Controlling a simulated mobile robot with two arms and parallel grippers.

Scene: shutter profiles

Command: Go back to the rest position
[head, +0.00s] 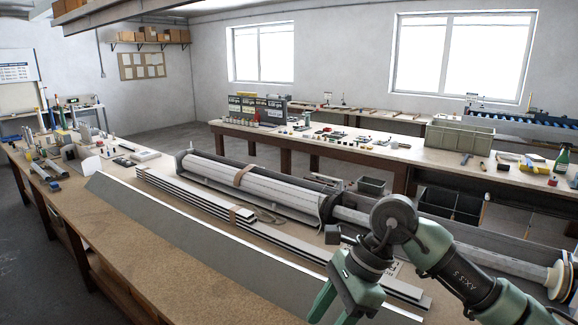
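My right gripper (338,306), green and grey, reaches in from the right and points down at the lower edge of the head view. A gap shows between its two green fingers, and nothing is seen in it; the tips are close to the picture's edge. It is in front of the shutter profiles (185,197), long white and dark strips bundled with a brown strap on the workbench (130,235). I cannot tell if it touches them. My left gripper is not in view.
A long roller shutter (270,185) lies behind the profiles, and a long grey panel (200,245) lies in front. Tools crowd the bench's far left end. A second bench (330,143) with small parts stands behind. Grey bins (455,203) sit at the right. The front left bench top is clear.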

